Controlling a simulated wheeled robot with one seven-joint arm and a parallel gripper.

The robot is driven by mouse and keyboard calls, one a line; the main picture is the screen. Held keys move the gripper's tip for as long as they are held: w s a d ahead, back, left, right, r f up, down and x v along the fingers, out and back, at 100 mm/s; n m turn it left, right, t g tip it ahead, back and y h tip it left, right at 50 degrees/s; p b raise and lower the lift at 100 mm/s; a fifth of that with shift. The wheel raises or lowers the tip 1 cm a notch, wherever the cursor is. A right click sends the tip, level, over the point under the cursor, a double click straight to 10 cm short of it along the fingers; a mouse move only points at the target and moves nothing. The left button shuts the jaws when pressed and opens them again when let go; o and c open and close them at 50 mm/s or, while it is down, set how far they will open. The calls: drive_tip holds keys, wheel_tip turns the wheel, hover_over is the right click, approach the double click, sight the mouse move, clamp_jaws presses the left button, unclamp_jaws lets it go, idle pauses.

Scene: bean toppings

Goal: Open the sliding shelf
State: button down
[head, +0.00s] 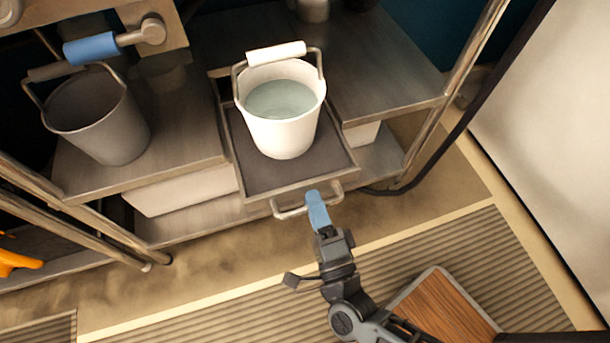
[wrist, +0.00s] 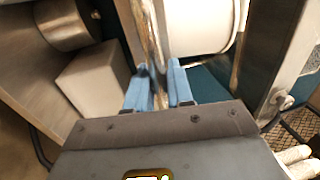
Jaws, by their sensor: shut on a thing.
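The sliding shelf (head: 262,178) is a dark flat tray with a metal rim, sticking out in front of the fixed metal shelves on both sides. A white bucket (head: 284,136) with pale liquid and a white-gripped handle stands on it. The shelf's metal bar handle (head: 289,212) is on its front edge. My gripper (head: 317,205) has blue fingers shut on the right part of this handle. In the wrist view, the fingers (wrist: 158,92) stand on either side of the metal bar. The fingers hide part of the handle.
A grey bucket (head: 100,120) stands on the left shelf (head: 190,140). A white box (head: 183,190) sits below. A dark cable (head: 415,178) runs at the right. A wooden board (head: 440,308) lies on the floor. Floor in front of the shelf is mostly clear.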

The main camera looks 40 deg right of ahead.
drive_tip(key=r+v, duration=0.1)
drive_tip(key=v, duration=0.5)
drive_tip(key=shift+s, duration=0.1)
drive_tip(key=c, duration=1.2)
unclamp_jaws()
drive_tip(key=shift+o, duration=0.2)
drive_tip(key=shift+s+a, duration=0.1)
drive_tip(key=v, duration=0.7)
drive_tip(key=shift+s, duration=0.3)
drive_tip(key=shift+a, duration=0.1)
